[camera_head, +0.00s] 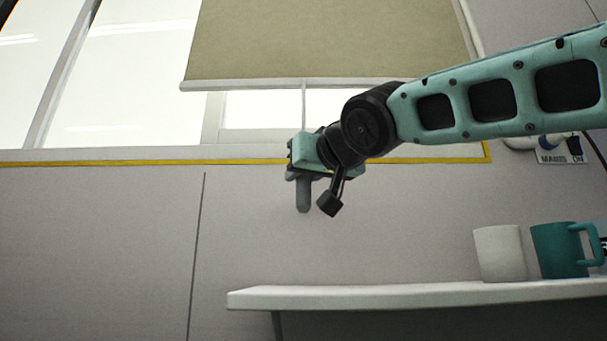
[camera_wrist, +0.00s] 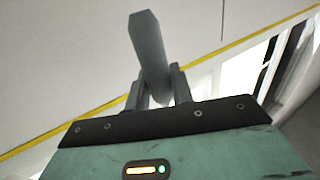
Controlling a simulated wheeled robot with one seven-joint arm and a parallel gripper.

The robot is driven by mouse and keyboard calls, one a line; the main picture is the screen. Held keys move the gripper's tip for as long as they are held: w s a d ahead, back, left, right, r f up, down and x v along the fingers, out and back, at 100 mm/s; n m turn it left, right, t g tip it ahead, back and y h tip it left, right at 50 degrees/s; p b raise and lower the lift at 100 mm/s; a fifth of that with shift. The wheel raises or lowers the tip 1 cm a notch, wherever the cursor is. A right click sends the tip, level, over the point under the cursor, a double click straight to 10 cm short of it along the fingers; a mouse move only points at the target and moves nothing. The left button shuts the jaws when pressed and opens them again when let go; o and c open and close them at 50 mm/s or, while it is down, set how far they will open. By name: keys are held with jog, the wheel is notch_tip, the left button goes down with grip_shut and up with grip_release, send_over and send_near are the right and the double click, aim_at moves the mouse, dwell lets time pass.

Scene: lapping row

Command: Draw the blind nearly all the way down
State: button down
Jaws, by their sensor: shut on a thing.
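The olive-beige blind (camera_head: 330,40) hangs over the right part of the window, with its pale bottom rail (camera_head: 240,85) above the sill and bright glass showing beneath it. A thin cord (camera_head: 304,105) runs from the rail down to my gripper. My gripper (camera_head: 304,176) is just below the yellow line under the window, shut on a grey pull (camera_head: 303,197), whose lower end sticks out beneath it. In the wrist view the pull (camera_wrist: 148,45) sits between the two fingers of my gripper (camera_wrist: 158,88). The blind's top is out of view.
A white shelf (camera_head: 420,296) juts out at the lower right. A white cup (camera_head: 500,253) and a teal mug (camera_head: 557,250) stand on it. The wall (camera_head: 100,240) left of the shelf is clear.

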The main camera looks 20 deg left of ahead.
jog(key=shift+f, duration=0.5)
jog(key=c, duration=1.3)
grip_release()
jog(key=shift+o, duration=0.2)
jog(key=p+v, duration=0.1)
jog(key=v, duration=1.6)
jog(key=shift+s, duration=0.25)
jog(key=shift+d, duration=0.15)
